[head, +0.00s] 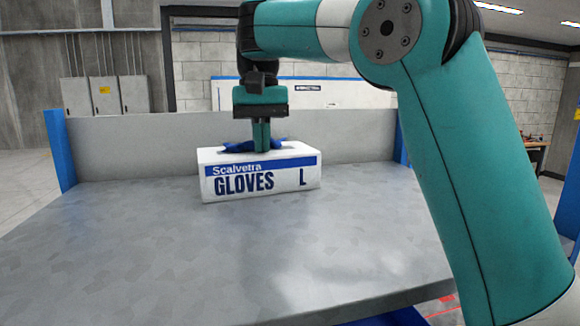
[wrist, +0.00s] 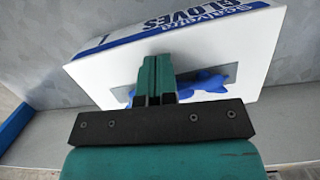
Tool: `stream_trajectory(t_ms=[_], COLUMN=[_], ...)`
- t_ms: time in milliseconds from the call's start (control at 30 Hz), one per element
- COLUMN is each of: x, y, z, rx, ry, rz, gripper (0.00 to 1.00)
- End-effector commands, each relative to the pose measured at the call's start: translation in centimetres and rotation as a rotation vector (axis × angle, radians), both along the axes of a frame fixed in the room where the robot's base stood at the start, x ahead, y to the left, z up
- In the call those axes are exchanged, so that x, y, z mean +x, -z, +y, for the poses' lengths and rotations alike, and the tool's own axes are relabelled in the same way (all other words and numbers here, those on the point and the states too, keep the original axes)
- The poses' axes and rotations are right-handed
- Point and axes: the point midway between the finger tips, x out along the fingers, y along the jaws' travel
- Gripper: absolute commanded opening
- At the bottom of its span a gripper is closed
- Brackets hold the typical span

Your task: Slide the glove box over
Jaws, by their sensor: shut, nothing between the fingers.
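The glove box (head: 262,184) is white with a blue band and the words "Scalvetra GLOVES L". It stands on the grey metal table toward the back, with blue glove material showing at the opening in its top. In the wrist view the box (wrist: 255,52) lies beyond the fingers, and the blue glove (wrist: 203,82) shows beside them. My gripper (head: 261,148) points down over the top of the box with its fingers closed together and empty. In the wrist view my gripper (wrist: 155,62) covers part of the opening. I cannot tell whether the fingertips touch the box.
The grey table (head: 220,260) is clear in front of the box and to its left. A low grey back panel (head: 130,147) stands behind the box. A blue post (head: 60,150) rises at the left edge. My arm covers the right side of the view.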

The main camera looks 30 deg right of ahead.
Motion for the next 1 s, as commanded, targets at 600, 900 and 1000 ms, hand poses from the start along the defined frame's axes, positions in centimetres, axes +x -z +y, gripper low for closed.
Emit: stream_trajectory(t_ms=[600,900,1000], x=[0.2,1.1,1.4], y=[-1.1,-6.7,-8.4], z=[-0.2,-0.5,-0.6], rx=[-0.004,-0.002,-0.002], ry=[0.002,0.002,0.002], rz=[0.01,0.004,0.005], gripper=[0.0,0.0,0.0])
